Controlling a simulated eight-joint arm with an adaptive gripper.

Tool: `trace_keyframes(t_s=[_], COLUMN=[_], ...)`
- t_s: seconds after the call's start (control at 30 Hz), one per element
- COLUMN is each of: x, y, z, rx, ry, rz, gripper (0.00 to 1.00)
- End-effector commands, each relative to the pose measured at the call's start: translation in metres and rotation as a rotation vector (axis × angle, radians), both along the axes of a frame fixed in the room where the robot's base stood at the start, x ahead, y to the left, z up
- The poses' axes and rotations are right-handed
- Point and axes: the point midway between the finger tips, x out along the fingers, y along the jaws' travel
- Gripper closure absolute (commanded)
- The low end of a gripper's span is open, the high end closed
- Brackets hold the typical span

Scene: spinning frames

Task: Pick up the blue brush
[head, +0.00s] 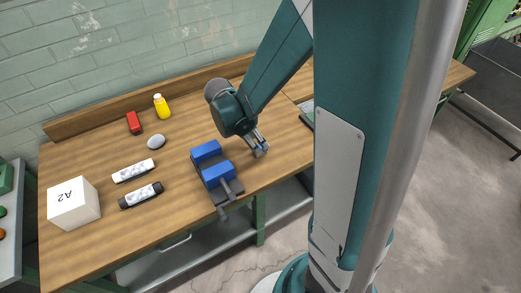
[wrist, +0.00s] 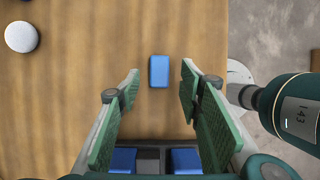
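A small blue block-like piece (wrist: 159,71), the likely blue brush, lies on the wooden table in the wrist view. No bristles show, so I cannot confirm that it is a brush. In the head view a bit of blue (head: 263,149) shows at my fingertips, partly hidden by them. My gripper (wrist: 160,88) is open, with its green-padded fingers on either side of the blue piece in the picture. Bare table shows between the piece and both fingers. In the head view my gripper (head: 258,148) points down near the table's front edge, right of the vise.
A blue and dark vise (head: 217,174) stands close left of my gripper; its blue parts show in the wrist view (wrist: 122,160).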

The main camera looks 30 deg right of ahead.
Motion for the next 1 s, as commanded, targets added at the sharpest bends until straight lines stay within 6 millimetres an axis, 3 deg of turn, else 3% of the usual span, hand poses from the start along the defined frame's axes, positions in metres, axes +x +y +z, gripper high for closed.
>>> trace_keyframes(t_s=[0.37,1.0], x=[0.0,0.001], y=[-0.002,-0.02], z=[-0.003,-0.046], rx=[0.0,0.0], ry=[0.0,0.0], rz=[-0.001,-0.001], gripper=[0.63,0.63])
